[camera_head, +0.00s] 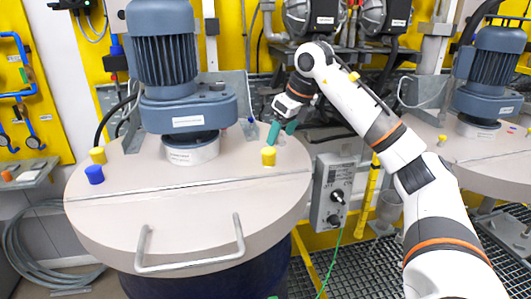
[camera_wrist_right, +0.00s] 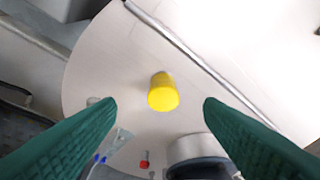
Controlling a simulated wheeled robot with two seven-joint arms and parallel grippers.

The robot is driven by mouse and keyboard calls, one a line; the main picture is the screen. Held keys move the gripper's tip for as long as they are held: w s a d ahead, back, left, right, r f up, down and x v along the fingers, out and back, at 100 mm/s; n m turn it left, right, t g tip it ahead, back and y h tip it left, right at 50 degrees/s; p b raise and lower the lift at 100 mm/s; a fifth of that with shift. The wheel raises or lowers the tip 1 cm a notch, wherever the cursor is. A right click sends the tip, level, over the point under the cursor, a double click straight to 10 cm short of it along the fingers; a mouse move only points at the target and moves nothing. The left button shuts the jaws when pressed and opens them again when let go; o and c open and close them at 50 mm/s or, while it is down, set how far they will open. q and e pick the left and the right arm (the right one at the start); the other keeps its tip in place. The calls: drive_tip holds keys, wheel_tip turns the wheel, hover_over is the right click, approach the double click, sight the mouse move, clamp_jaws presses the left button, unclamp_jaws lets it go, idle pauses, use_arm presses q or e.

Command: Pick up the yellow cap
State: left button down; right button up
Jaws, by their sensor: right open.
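A yellow cap (camera_head: 268,156) stands on the right part of the near drum's light lid (camera_head: 200,215). It also shows in the right wrist view (camera_wrist_right: 163,92), in the gap between the two green fingers and apart from both. My right gripper (camera_head: 281,131) is open and empty, just behind and above this cap, with its fingers pointing down toward the lid. A second yellow cap (camera_head: 97,155) stands at the left of the lid, behind a blue cap (camera_head: 95,174). My left gripper is not seen.
A blue-grey motor (camera_head: 163,50) rises from the lid, left of my right gripper. A metal handle (camera_head: 190,265) is at the lid's front. A grey switch box (camera_head: 335,195) sits right of the drum. Another motor drum (camera_head: 490,160) stands at right.

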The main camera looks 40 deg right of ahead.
sight(270, 150)
drive_tip(key=shift+x, duration=1.15)
drive_tip(key=shift+w+f, duration=0.2)
drive_tip(key=shift+f, duration=0.05)
drive_tip(key=x, duration=0.1)
drive_tip(key=p+x, duration=0.1)
drive_tip(key=x, duration=0.2)
drive_tip(key=shift+w+a+p, duration=0.3)
drive_tip(key=shift+a+p, duration=0.05)
drive_tip(key=shift+p, duration=0.05)
drive_tip(key=shift+w+f, duration=0.1)
drive_tip(key=shift+f, duration=0.2)
drive_tip(key=shift+w+f, duration=0.1)
drive_tip(key=shift+f, duration=0.05)
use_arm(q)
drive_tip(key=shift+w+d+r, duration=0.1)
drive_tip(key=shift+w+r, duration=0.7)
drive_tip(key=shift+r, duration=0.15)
use_arm(e)
drive_tip(key=c, duration=1.1)
drive_tip(key=shift+o, duration=0.2)
